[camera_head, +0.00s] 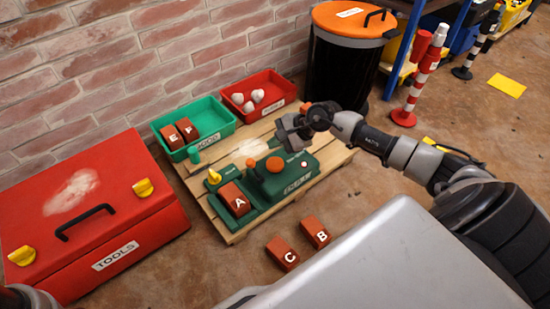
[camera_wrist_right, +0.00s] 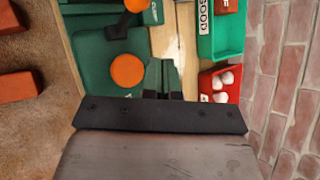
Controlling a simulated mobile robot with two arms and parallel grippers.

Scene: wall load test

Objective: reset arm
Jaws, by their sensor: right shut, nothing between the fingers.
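My right arm reaches in from the right in the head view. Its gripper (camera_head: 290,134) is above the back of the green test machine (camera_head: 296,184), over the wooden pallet (camera_head: 338,153). The fingers are shut with nothing between them; in the wrist view the closed fingertips (camera_wrist_right: 163,94) show beside the machine's orange round knob (camera_wrist_right: 127,71). The machine has orange knobs and a yellow knob, and brick A (camera_head: 235,199) rests on its left part. My left gripper does not show; only a bit of dark arm appears at the lower left corner.
A green bin (camera_head: 212,112) holds two bricks; a red bin (camera_head: 277,83) holds white balls. A red toolbox (camera_head: 150,215) stands left. Bricks C (camera_head: 282,253) and B (camera_head: 315,232) lie on the floor. A black bin with an orange lid (camera_head: 345,70) and striped posts (camera_head: 424,75) stand behind.

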